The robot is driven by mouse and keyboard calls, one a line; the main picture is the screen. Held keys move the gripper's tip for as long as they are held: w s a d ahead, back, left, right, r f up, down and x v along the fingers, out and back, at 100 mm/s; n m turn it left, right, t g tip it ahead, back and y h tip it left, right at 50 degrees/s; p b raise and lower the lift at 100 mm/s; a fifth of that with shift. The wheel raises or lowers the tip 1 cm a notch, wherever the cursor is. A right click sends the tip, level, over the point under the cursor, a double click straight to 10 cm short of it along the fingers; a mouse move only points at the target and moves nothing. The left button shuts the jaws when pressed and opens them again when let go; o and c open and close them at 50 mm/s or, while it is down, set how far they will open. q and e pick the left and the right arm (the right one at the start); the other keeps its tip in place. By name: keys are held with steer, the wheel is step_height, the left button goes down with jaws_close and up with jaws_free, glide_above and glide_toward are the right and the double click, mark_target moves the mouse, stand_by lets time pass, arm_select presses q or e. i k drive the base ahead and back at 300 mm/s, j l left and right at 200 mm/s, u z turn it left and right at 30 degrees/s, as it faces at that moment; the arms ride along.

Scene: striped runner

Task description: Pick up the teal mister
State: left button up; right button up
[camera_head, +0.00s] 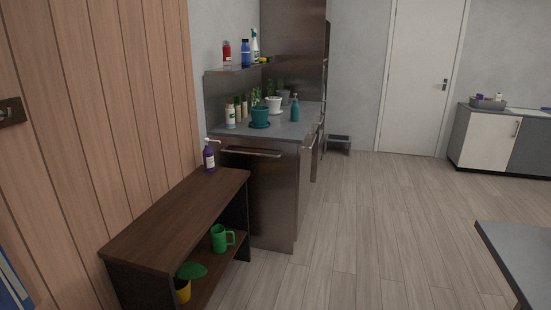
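A small teal bottle (295,108), which looks like the teal mister, stands upright on the grey counter (285,131) near its right front edge. It is to the right of a teal plant pot (260,116) with a green plant. A white pot (273,104) stands behind, between the two. Neither of my grippers is in the head view. The bottle is some way off across the room, and its fine details are too small to tell.
A dark brown bench (180,213) with a purple pump bottle (209,155) on top stands at the left, before the counter. Its lower shelf holds a green mug (221,238). A table corner (520,255) juts in at right. Wooden floor (370,230) between is clear.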

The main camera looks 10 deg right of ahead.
mark_target(294, 108)
steer(key=i+l+z, duration=0.35)
steer(key=i, duration=0.65)
steer(key=i+j+z, duration=0.15)
steer(key=i+z, duration=0.15)
steer(key=i, duration=0.65)
